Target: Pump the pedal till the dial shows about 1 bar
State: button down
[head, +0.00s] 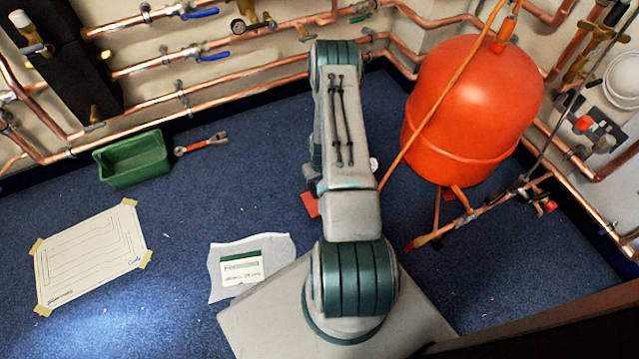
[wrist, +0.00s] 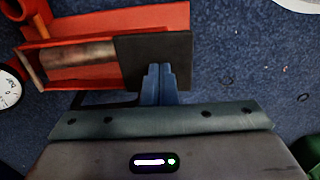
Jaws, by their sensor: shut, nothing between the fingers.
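The red foot pump (wrist: 110,18) lies on the blue carpet in the wrist view, with a metal cylinder (wrist: 75,57) inside its frame. Its black pedal pad (wrist: 172,46) is at the near right end. My gripper (wrist: 158,70) is shut and empty, its blue fingertips together over the pad's near edge. I cannot tell whether they touch the pad. The white dial (wrist: 10,90) is cut off at the left edge; its reading is not clear. In the head view my arm hides most of the pump and my gripper; a red part (head: 310,203) and the dial (head: 374,164) show beside it.
A red tank (head: 470,110) on legs stands right of my arm. A green bin (head: 133,160) and a wrench (head: 202,144) lie left, near pipes along the wall. A taped drawing (head: 90,255) and a labelled sheet (head: 250,268) lie on the carpet.

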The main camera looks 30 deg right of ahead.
notch_tip(320, 180, up, 11)
jog(key=p, duration=0.3)
jog(key=shift+a, duration=0.15)
jog(key=shift+f, duration=0.15)
dwell(0.9)
jog(key=s+d+r+y+p, duration=0.1)
jog(key=d+r+y, duration=0.3)
jog(key=d, duration=0.5)
notch_tip(320, 180, up, 3)
jog(key=shift+s+f+t+p, duration=0.2)
jog(key=shift+t+p, duration=0.1)
jog(key=shift+p, duration=0.45)
jog(key=shift+a+f, duration=0.15)
jog(key=b+x, duration=0.5)
jog(key=x, duration=0.8)
jog(key=shift+a+f, duration=0.1)
jog(key=shift+f, duration=0.3)
